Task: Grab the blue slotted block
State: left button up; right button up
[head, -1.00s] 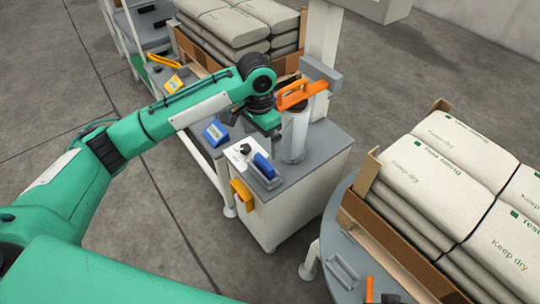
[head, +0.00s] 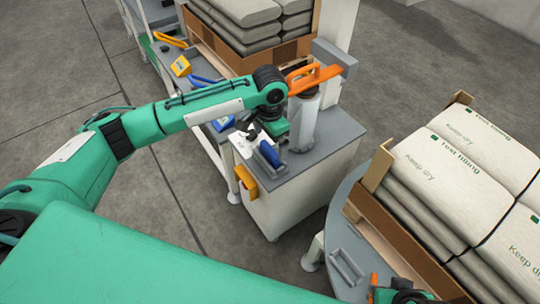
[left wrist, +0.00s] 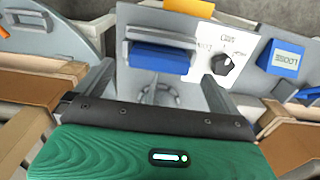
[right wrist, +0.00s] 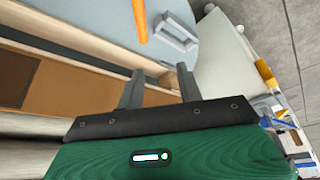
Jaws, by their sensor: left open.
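The blue slotted block (head: 269,153) sits in a grey holder (head: 262,165) on top of the white cabinet. In the left wrist view the block (left wrist: 160,57) lies just beyond and between my left fingertips, under a grey bar. My left gripper (head: 262,140) is open and empty above the cabinet top, close to the block; its fingers (left wrist: 158,78) stand apart on either side of the block's line. I cannot tell the exact height gap. My right gripper (right wrist: 157,82) is open and empty over the round grey table's edge.
A white panel with a black knob (left wrist: 222,64) lies beside the block. A pale cylinder (head: 303,122) with an orange handle (head: 314,78) stands behind. Stacked sacks (head: 455,170) are at the right.

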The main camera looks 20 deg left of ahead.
aim_at(270, 149)
pick_arm(q)
jog(key=shift+f, duration=1.6)
jog(key=c, duration=1)
jog(key=shift+r, duration=0.1)
